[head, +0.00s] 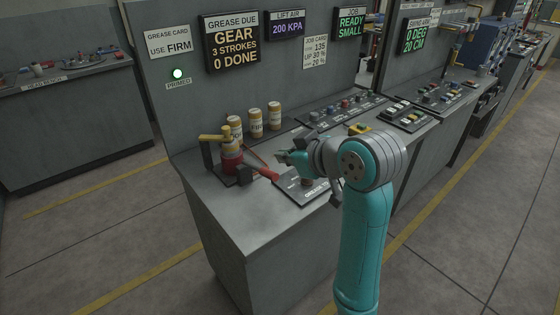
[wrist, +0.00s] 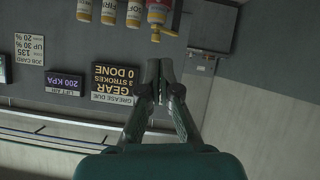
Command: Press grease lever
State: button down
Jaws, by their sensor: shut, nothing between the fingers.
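The grease station (head: 231,156) stands at the back left of the grey bench, with a red and yellow body. A red lever (head: 266,173) slants from it toward the front right. My gripper (head: 281,156) is shut and empty, to the right of the station and above the lever's outer end; it looks apart from the lever. In the wrist view, the shut fingertips (wrist: 160,66) point toward the station's red and yellow body (wrist: 158,12) at the top edge. The lever is not clear there. The display (head: 233,43) reads GEAR, 3 STROKES, 0 DONE.
Several labelled canisters, including one at the right (head: 274,116), stand behind the lever. A green lamp (head: 178,73) marked PRIMED is lit under a card reading USE FIRM. A button panel (head: 345,107) lies to the right. The bench's front left top (head: 235,215) is clear.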

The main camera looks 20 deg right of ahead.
jog(key=shift+d+r, duration=0.1)
jog(key=shift+d, duration=0.05)
send_over(271, 173)
jog(key=a, duration=0.1)
notch_tip(271, 173, down, 5)
jog(key=shift+d+f, duration=0.15)
jog(key=shift+f, duration=0.5)
jog(key=shift+d+f, duration=0.15)
jog(key=shift+f, duration=0.45)
jog(key=shift+d+f, duration=0.15)
jog(key=shift+f, duration=0.5)
jog(key=shift+s, duration=0.1)
